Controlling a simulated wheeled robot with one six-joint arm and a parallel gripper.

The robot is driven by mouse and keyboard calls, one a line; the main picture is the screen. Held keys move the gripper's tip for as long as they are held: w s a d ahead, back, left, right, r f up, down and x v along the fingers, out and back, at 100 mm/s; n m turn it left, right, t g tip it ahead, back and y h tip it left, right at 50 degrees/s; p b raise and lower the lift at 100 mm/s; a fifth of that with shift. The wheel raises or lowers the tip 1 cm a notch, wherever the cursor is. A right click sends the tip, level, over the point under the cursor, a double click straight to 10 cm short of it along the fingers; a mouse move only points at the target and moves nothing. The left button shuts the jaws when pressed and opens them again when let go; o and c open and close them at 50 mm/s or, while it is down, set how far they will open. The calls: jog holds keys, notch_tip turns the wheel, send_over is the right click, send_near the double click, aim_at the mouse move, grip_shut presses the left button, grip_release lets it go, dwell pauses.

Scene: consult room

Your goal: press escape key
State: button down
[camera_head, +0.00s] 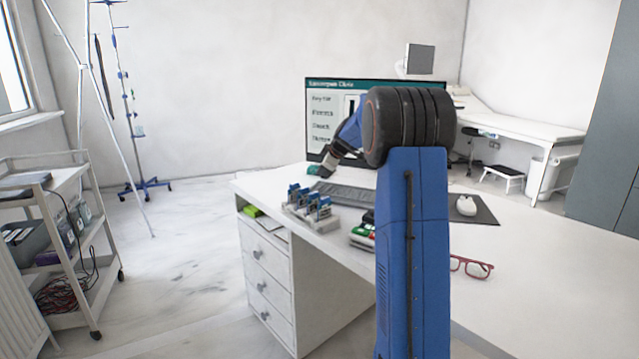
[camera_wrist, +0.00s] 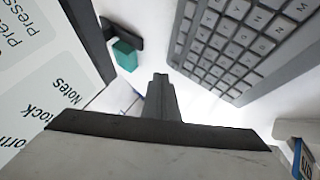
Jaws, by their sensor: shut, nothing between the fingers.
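The dark grey keyboard (camera_head: 345,194) lies on the white desk in front of the monitor. In the wrist view it fills the upper right (camera_wrist: 228,45), with rows of grey keys seen at a slant. I cannot make out which key is escape. My gripper (camera_wrist: 160,78) is shut and empty, its fingertips beside the keyboard's edge and apart from the keys in the picture. In the head view my gripper (camera_head: 326,170) is small, near the keyboard's far left end; my arm hides part of the keyboard. Its height above the desk is unclear.
The monitor (camera_head: 333,122) stands behind the keyboard; its screen (camera_wrist: 35,70) is close on the wrist view's left. A teal block (camera_wrist: 125,55) is near the fingertips. A blue-and-grey rack (camera_head: 312,208), a mouse (camera_head: 466,205) and red glasses (camera_head: 471,267) lie on the desk.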

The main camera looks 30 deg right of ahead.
notch_tip(320, 180, up, 5)
jog(key=shift+f, duration=0.2)
dwell(0.3)
dwell(0.7)
jog(key=s+a+r+m+g+y, duration=0.15)
jog(key=s+a+m, duration=0.25)
jog(key=s+a, duration=2.1)
jog(key=s+a+f+m+g, duration=0.1)
jog(key=s+a+f, duration=0.2)
jog(key=s, duration=0.7)
jog(key=s+a+f+m+g, duration=0.1)
jog(key=s+a+f+m, duration=0.1)
jog(key=s+f, duration=0.4)
jog(key=s+a+f+m+g+h, duration=0.1)
jog(key=s+a+f, duration=0.2)
jog(key=s, duration=1.2)
jog(key=shift+s+a+f+m, duration=0.3)
jog(key=shift+f, duration=0.6)
